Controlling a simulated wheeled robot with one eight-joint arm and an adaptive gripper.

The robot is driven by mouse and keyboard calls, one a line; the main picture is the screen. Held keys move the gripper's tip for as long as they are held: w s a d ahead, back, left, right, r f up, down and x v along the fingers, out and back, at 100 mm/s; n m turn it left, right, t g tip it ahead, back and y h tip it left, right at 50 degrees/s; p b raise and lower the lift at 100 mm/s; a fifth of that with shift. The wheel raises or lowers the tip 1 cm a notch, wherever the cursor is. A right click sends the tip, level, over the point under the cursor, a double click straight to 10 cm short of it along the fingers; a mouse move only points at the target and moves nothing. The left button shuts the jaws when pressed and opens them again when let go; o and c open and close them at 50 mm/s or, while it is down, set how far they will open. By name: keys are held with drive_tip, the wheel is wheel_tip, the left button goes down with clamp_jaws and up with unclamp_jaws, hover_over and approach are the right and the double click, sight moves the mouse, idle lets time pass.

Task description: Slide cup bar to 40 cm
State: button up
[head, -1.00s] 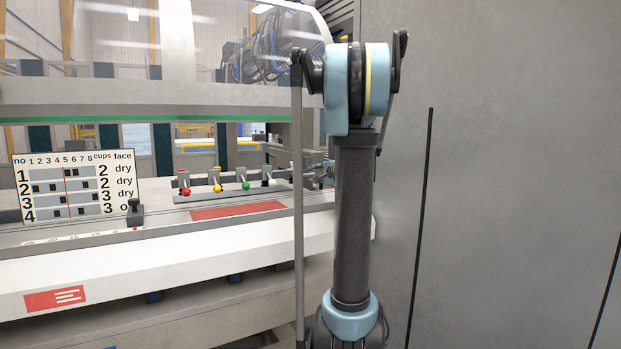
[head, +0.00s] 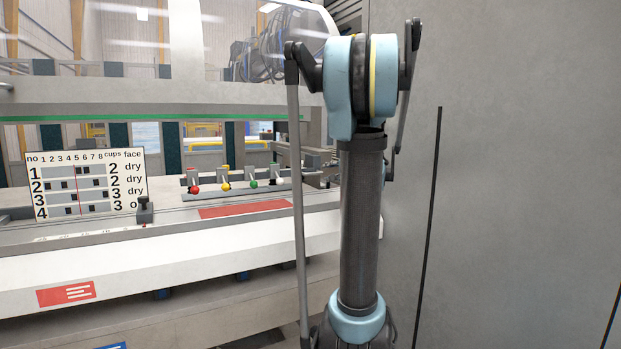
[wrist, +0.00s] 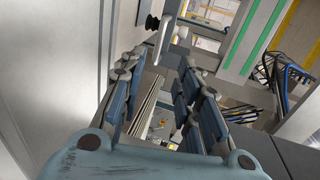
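No part in view is clearly marked as the cup bar. A black slider block (head: 145,208) stands on the long rail at the front of the machine bed in the head view. Faint scale marks run along the ledge to its left, too small to read. In the wrist view a black cup-like part (wrist: 152,22) sits beside a pale bar (wrist: 164,38), beyond my fingertips. My gripper (wrist: 162,66) is open, its two padded fingers apart with nothing between them. The gripper is out of sight in the head view, where only my arm shows.
A chart board (head: 87,184) lists numbers, cups and face. Levers with coloured knobs (head: 226,187) stand behind a red plate (head: 245,209). A large grey cabinet wall (head: 500,170) closes off the right side. A pale beam with a green strip (head: 150,118) spans above the bed.

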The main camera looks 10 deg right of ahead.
sight(313, 174)
drive_tip(key=x, duration=1.6)
drive_tip(key=shift+w+a, duration=0.1)
drive_tip(key=shift+w, duration=0.15)
clamp_jaws()
